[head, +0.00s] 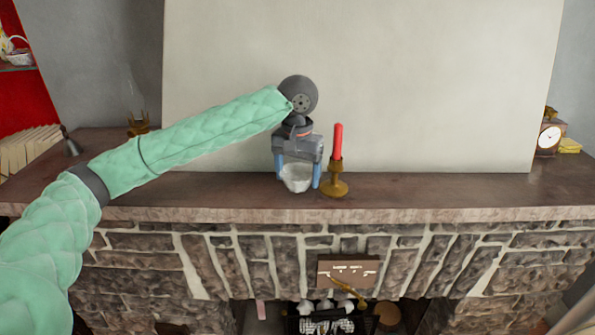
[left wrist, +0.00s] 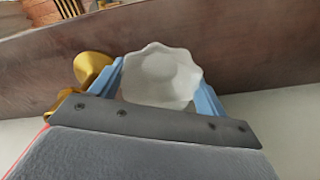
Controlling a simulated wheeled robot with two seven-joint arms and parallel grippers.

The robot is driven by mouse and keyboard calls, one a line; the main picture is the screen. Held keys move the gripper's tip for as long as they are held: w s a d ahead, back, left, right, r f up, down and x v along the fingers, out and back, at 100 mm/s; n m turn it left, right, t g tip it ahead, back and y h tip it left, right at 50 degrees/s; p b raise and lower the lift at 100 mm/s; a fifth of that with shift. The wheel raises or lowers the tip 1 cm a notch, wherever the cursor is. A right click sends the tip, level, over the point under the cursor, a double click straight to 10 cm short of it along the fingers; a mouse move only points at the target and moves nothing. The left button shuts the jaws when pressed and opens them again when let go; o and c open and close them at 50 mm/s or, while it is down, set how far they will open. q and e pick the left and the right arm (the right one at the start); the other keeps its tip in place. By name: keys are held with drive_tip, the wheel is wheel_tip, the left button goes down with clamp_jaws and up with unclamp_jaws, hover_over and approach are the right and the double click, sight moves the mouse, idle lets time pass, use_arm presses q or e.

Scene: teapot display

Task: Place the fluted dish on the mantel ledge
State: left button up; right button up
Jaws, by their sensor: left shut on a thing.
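The fluted dish (head: 296,178) is white with a wavy rim. It is between the two blue fingers of my left gripper (head: 298,182), which is shut on it. The dish is at the wooden mantel ledge (head: 440,190), left of the candlestick. I cannot tell whether its underside touches the ledge. In the left wrist view the dish (left wrist: 162,76) shows its open bowl between the blue fingers (left wrist: 165,92), with the ledge surface (left wrist: 270,55) behind it. My right gripper is not in view.
A brass candlestick (head: 335,182) with a red candle (head: 338,142) stands close to the right of the gripper. A clock (head: 549,137) is at the far right, a dark bell (head: 70,146) and books (head: 28,148) at the left. The ledge right of the candlestick is clear.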

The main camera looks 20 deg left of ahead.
use_arm(q)
drive_tip(key=shift+s+f, duration=0.1)
drive_tip(key=shift+f, duration=0.1)
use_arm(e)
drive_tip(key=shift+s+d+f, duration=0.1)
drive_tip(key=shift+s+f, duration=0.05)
use_arm(q)
drive_tip(key=o, duration=1.1)
drive_tip(key=shift+f, duration=0.1)
drive_tip(key=shift+c, duration=0.2)
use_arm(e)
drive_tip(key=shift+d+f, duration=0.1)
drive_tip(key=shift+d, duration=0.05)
use_arm(q)
wheel_tip(320, 180, up, 12)
drive_tip(key=b, duration=0.3)
drive_tip(key=shift+b, duration=0.35)
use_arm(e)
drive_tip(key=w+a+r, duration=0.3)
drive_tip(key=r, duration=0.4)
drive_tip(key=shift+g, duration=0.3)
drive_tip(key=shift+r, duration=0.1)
